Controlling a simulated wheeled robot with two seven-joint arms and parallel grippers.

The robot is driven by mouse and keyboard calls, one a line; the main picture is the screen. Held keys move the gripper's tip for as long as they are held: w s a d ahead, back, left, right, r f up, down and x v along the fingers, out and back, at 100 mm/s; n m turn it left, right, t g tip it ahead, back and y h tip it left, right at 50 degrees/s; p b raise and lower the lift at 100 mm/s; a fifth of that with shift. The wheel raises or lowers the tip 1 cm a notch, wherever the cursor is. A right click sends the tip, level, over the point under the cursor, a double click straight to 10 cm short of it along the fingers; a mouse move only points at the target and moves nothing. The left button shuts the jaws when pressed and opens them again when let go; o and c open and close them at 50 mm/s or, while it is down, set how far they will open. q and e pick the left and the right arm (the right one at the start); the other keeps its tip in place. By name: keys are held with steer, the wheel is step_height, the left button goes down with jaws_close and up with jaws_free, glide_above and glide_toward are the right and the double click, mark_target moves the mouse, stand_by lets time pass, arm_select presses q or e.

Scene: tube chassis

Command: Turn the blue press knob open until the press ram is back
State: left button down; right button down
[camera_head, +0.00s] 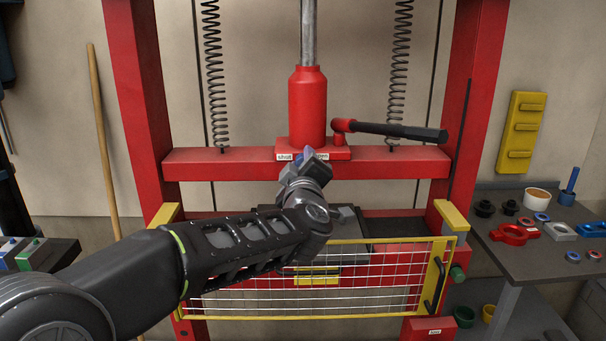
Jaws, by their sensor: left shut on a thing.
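The red press has a red bottle jack (308,105) on its red cross beam (400,162), with a steel ram rod (308,35) above it. My left gripper (303,165) is at the front of the jack's base, shut on the blue press knob (305,154). Only a small blue part of the knob shows above the jaws; the rest is hidden by the gripper. White labels, one reading "shut", sit on the jack base on both sides of the knob. My right gripper is not in view.
A black pump handle (390,130) sticks out right of the jack. A wire guard (380,280) with yellow ends stands below my arm. Two springs (214,70) hang beside the jack. A grey table (545,255) with small parts stands at right.

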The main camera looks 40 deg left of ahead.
arm_select(q)
steer(key=n+b, duration=0.1)
steer(key=n, duration=0.1)
steer(key=f+n+b, duration=0.1)
steer(key=n+b, duration=0.1)
steer(key=shift+r+n+b, duration=0.1)
steer(key=shift+n+b, duration=0.35)
steer(key=shift+n, duration=0.45)
